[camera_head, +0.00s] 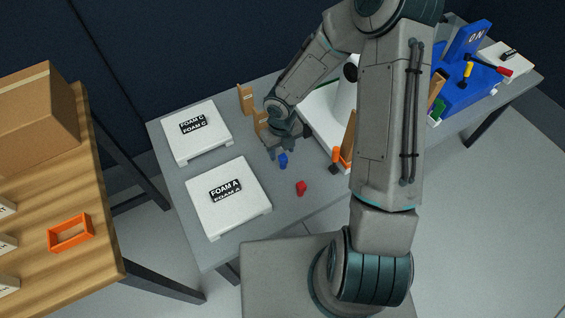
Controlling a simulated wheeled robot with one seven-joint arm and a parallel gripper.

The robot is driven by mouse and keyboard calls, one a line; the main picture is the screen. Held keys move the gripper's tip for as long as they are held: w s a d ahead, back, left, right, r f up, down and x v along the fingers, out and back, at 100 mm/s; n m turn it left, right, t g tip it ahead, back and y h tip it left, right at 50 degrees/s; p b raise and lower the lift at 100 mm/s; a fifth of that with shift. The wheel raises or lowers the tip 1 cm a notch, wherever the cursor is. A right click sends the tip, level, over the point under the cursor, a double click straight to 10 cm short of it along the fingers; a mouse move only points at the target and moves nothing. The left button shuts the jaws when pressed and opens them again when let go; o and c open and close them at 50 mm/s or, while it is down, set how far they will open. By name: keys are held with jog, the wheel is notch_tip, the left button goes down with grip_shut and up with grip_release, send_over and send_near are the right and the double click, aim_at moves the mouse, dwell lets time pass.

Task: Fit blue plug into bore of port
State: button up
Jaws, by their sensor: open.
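The blue plug (283,160) stands on the grey table, just below my gripper. My gripper (277,153) is open and reaches down at the blue plug. It is too small to tell whether the plug is between the fingers or only beside them. A red plug (301,188) sits on the table nearer to my base. A white tank-like body (346,97) is partly hidden behind my arm. I cannot make out the port or its bore.
White blocks marked FOAM C (197,131) and FOAM A (228,196) lie at the table's left. Wooden uprights (246,99) stand behind my gripper. A blue stand (466,72) with tools is at the right. A wooden table (62,180) holds a cardboard box (38,115) and orange frame (71,233).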

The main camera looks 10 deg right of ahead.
aim_at(283, 156)
jog(key=shift+s+d+f+b, duration=0.15)
jog(key=shift+f+b, duration=0.3)
jog(key=shift+f, duration=1.1)
jog(key=shift+s+f+b, duration=0.1)
jog(key=shift+f+b, duration=0.35)
jog(key=shift+f, duration=1.05)
grip_shut()
